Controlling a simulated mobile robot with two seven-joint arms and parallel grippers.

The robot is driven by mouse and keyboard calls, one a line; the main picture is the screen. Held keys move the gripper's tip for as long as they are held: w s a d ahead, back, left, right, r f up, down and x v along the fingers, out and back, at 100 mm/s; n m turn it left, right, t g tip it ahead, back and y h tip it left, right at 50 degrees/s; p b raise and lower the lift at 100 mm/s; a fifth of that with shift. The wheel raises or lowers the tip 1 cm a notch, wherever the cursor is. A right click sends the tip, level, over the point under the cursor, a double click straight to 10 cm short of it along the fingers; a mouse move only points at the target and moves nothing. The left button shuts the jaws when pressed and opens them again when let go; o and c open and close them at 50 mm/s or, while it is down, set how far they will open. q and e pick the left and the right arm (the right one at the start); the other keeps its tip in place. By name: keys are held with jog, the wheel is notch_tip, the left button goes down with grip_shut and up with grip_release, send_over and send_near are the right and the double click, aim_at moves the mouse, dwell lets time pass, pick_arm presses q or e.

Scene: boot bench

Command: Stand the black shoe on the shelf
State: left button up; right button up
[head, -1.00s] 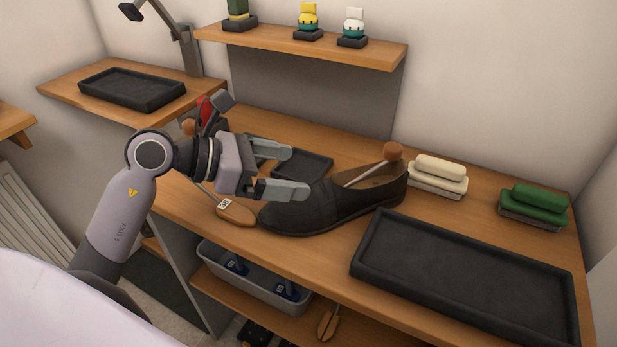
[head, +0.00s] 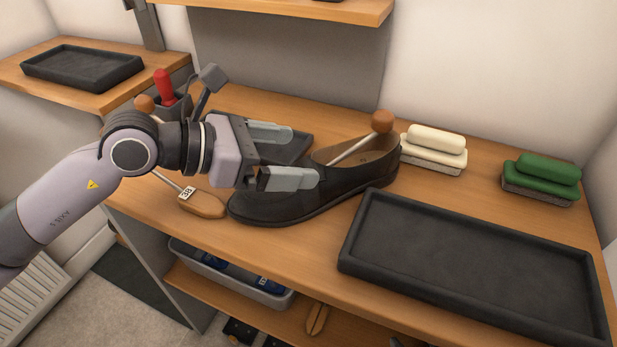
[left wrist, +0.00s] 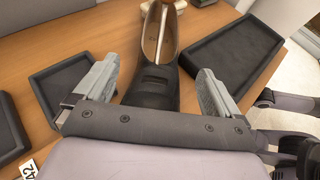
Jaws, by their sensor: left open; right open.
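The black shoe (head: 315,200) stands upright on the bench, toe to the left, with a wooden-knobbed shoe tree (head: 382,122) in its opening. In the left wrist view the shoe (left wrist: 155,88) points its toe at my gripper. My left gripper (head: 292,155) is open over the toe end, one finger nearer the wall and one over the shoe's near side. In the left wrist view the toe lies between the fingers; contact cannot be told. A wooden shelf (head: 290,12) hangs above the bench; another wooden shelf (head: 215,302) lies below.
A large black tray (head: 470,265) lies right of the shoe. A smaller dark tray (head: 290,150) is behind the toe. A cream brush (head: 435,148) and green brush (head: 542,178) stand at the back right. A tagged wooden shoe tree (head: 203,204) lies left. A grey bin (head: 270,296) is below.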

aim_at(340, 157)
pick_arm(q)
jog(key=p+x, duration=0.1)
jog(key=x, duration=0.6)
jog(key=shift+a, duration=0.1)
grip_shut()
jog(key=shift+r, duration=0.15)
